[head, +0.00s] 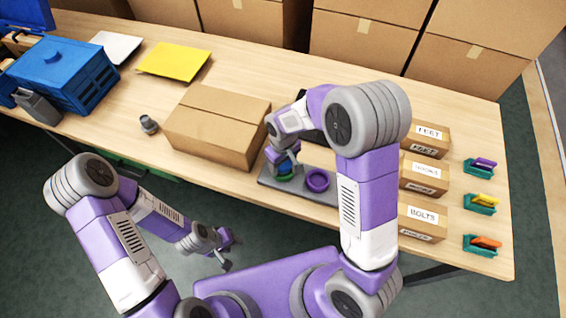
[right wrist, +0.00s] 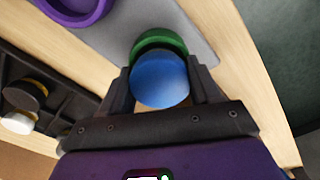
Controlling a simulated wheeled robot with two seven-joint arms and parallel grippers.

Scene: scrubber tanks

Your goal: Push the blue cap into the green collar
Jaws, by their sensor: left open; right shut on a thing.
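The blue cap (right wrist: 160,82) is between the two fingers of my right gripper (right wrist: 161,76), which is shut on it. The green collar (right wrist: 158,39) shows just beyond the cap, partly hidden by it. The cap lines up over the collar, but I cannot tell whether it touches or has entered it. In the head view my right gripper (head: 283,165) is over the grey plate (head: 328,193), with the green collar (head: 284,178) just below the blue cap (head: 285,167). My left gripper (head: 228,252) is open and empty, off the table's front edge.
A purple ring (head: 317,180) sits on the plate right of the green collar. A cardboard box (head: 215,123) stands to the left. Labelled boxes (head: 424,178) and several small teal holders (head: 480,203) are at the right. A black tray (right wrist: 40,95) lies near the plate.

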